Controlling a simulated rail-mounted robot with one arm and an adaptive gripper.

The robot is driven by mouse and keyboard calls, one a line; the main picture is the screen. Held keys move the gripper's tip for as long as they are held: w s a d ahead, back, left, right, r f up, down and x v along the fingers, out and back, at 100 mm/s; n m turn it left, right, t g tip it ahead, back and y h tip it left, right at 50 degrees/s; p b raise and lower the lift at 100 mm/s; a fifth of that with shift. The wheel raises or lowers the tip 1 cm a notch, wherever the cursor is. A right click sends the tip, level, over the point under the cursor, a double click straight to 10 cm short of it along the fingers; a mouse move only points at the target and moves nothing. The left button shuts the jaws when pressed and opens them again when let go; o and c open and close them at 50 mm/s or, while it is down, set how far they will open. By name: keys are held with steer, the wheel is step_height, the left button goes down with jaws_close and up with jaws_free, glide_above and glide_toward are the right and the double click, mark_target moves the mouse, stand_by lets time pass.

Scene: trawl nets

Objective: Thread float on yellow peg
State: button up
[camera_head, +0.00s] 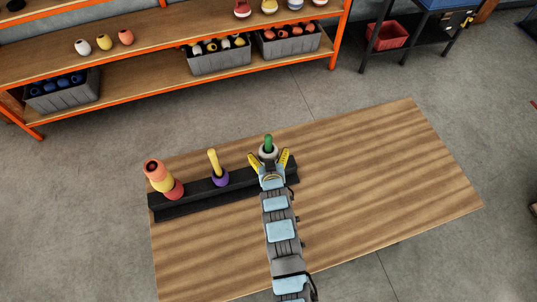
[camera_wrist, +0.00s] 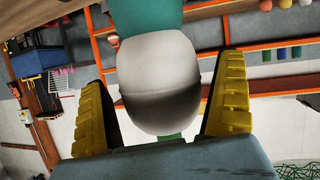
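A black rack (camera_head: 240,179) on the table carries pegs in a row. The yellow peg (camera_head: 213,160) stands in the middle with a purple float (camera_head: 220,178) at its base. A white-grey float (camera_head: 268,153) is around the green peg (camera_head: 268,141) at the right. In the wrist view the white float (camera_wrist: 158,75) sits between my yellow fingers, with green showing above and below it. My gripper (camera_head: 270,159) is open, its fingers on either side of this float with narrow gaps. The left stack has an orange float (camera_head: 154,168), a yellow float (camera_head: 162,182) and a red float (camera_head: 174,190).
The wooden table (camera_head: 380,180) is clear to the right of the rack. Behind it, an orange-framed shelf (camera_head: 140,65) holds grey bins (camera_head: 220,61) of floats and several loose floats. A red bin (camera_head: 388,36) is at the back right.

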steer(key=c, duration=1.2)
steer(key=shift+r+p, duration=3.45)
steer(key=shift+r, duration=5.25)
